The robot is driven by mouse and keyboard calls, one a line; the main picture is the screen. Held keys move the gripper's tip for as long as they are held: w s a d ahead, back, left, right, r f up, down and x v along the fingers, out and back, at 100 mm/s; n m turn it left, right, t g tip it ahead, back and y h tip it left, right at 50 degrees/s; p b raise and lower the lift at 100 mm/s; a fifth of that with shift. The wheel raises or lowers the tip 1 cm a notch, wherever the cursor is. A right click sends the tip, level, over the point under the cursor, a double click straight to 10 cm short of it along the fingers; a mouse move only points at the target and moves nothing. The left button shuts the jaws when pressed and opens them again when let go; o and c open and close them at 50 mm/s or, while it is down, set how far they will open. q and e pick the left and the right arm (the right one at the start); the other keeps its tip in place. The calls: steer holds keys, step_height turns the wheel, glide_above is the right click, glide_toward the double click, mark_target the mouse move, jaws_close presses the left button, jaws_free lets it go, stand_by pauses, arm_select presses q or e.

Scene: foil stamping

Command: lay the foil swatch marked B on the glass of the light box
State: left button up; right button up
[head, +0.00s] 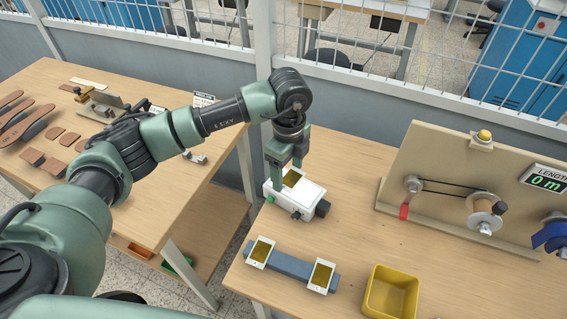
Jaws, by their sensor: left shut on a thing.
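My left gripper (288,172) is over a small white box with knobs on its sides, which looks like the light box (306,197). It is shut on a foil swatch (292,178) with a gold face, at the top of the box. I cannot tell whether the swatch touches the glass, and I cannot read its mark. The glass is mostly hidden by the swatch and the fingers. Two more gold swatches with white borders, a left one (260,251) and a right one (322,276), rest on a blue-grey holder (291,265) in front. Their marks are too small to read. My right gripper is out of view.
A yellow bin (388,294) stands right of the holder. A wooden panel with rollers, a belt and a length display (548,179) stands at the right. The table (345,222) is bare between box and panel. Another bench (140,198) with leather pieces stands at left.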

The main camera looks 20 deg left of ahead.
mark_target(288, 176)
arm_select(q)
steer(key=shift+s, duration=0.1)
steer(key=shift+f, duration=0.2)
steer(key=shift+f+b, duration=0.5)
steer(key=shift+b, duration=0.2)
steer(key=shift+f+b, duration=1.5)
steer(key=shift+f, duration=0.4)
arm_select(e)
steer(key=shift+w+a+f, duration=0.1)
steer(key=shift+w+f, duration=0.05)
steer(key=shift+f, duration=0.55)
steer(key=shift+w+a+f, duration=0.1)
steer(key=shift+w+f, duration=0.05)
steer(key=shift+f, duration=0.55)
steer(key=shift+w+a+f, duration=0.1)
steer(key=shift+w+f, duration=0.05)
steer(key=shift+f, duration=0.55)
arm_select(q)
steer(key=o, duration=1.4)
steer(key=shift+c, duration=0.2)
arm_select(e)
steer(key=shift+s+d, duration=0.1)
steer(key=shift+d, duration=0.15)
